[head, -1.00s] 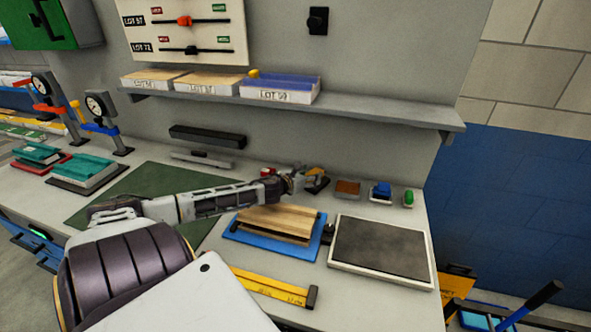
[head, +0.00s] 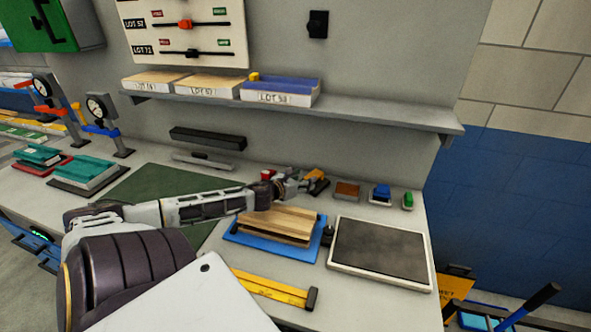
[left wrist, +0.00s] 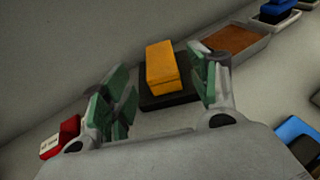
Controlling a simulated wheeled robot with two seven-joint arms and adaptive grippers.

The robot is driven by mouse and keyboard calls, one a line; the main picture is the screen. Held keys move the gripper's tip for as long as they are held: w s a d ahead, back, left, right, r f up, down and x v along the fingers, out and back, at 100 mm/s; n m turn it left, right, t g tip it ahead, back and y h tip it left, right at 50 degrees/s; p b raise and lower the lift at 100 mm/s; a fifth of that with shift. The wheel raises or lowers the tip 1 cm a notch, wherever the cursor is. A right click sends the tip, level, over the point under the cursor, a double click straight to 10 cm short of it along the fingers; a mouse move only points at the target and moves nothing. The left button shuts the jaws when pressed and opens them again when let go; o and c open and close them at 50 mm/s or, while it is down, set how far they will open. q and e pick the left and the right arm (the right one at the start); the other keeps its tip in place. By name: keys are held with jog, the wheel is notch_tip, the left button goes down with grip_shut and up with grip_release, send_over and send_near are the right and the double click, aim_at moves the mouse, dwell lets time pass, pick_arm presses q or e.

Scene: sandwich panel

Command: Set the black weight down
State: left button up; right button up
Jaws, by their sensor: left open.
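My left gripper (head: 297,184) is open at the back of the bench, by an orange-yellow block on a black base (head: 318,180). In the left wrist view the fingers (left wrist: 163,92) stand wide apart, with the orange-yellow block (left wrist: 162,68) and black base (left wrist: 170,98) beyond and between them. Nothing is gripped. I cannot tell whether the black base is the black weight. A small dark object (head: 328,235) sits between the blue tray and the dark panel. My right gripper is not in view.
A blue tray (head: 240,240) holds wooden strips, next to a pale-rimmed dark panel (head: 380,249). A red block (left wrist: 62,138) lies left of the gripper. A brown-filled tray (left wrist: 235,43) and blue block (head: 381,191) stand right. A shelf (head: 390,119) overhangs the back.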

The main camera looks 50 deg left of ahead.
pick_arm(q)
jog(key=shift+s+r, duration=0.15)
jog(key=shift+s, duration=0.25)
jog(key=shift+s+d+r, duration=0.1)
jog(key=shift+s+r, duration=0.05)
jog(key=shift+s, duration=0.25)
jog(key=shift+p+v, duration=0.5)
jog(key=shift+v, duration=0.65)
jog(key=shift+s, duration=0.15)
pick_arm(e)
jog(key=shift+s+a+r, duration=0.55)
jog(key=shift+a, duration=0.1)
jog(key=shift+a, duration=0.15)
pick_arm(q)
jog(key=shift+r, duration=0.1)
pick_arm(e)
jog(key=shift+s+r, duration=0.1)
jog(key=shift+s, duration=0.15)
